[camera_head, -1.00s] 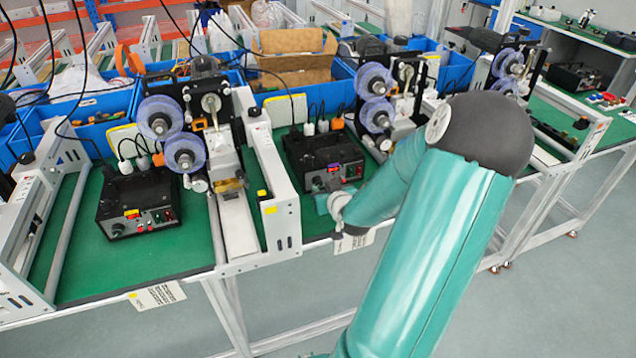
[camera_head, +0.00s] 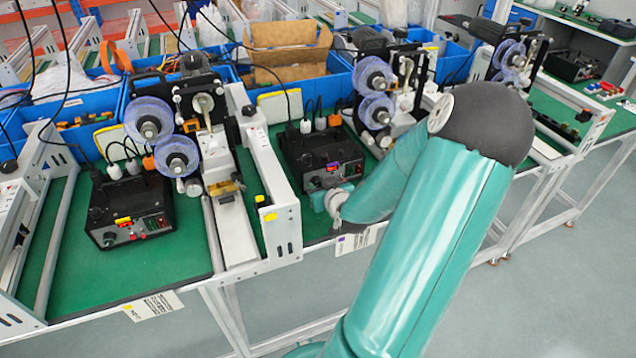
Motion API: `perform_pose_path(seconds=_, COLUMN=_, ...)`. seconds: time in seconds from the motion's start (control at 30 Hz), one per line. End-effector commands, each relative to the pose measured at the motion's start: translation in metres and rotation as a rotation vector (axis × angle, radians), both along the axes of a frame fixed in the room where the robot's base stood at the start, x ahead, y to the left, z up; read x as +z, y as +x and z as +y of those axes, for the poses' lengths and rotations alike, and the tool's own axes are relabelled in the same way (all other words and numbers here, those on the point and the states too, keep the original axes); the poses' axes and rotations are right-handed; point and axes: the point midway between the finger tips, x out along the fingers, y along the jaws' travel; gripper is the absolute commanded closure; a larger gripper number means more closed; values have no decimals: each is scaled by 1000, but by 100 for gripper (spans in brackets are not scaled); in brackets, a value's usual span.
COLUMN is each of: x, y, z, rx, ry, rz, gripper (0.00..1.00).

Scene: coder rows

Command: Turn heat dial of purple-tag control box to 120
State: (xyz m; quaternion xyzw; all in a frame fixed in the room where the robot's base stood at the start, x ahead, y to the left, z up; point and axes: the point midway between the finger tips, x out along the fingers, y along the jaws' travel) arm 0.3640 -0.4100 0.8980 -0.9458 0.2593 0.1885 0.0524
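The purple-tag control box (camera_head: 302,150) is a black box on the green bench in the middle, with a small purple tag (camera_head: 333,167) on its front face. A white label with a purple mark (camera_head: 356,242) is on the bench edge below it. My gripper (camera_head: 318,200) is at the end of my teal arm, low in front of this box's front face. Its fingertips are too small and covered to make out, so I cannot tell whether it touches the dial. The heat dial and its reading are not legible here.
A similar control box with a yellow tag (camera_head: 124,219) stands on the left bench section. A white rail (camera_head: 268,185) divides the two sections. Machines with purple reels (camera_head: 375,75) and blue bins (camera_head: 320,92) stand behind. Open floor lies at the lower right.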

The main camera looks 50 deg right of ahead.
Motion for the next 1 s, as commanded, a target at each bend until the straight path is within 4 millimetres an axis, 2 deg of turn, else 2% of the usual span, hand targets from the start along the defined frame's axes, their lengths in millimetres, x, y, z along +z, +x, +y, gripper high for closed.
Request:
perform_pose_path(seconds=0.43, x=-1, y=-4, z=1, rx=-1, ry=-1, rz=-1, gripper=65)
perform_pose_path(seconds=0.6, x=-1, y=-4, z=1, rx=-1, ry=-1, rz=-1, gripper=97)
perform_pose_path(seconds=1.0, x=-1, y=-2, z=-1, rx=-1, ry=48, rz=-28, gripper=97)
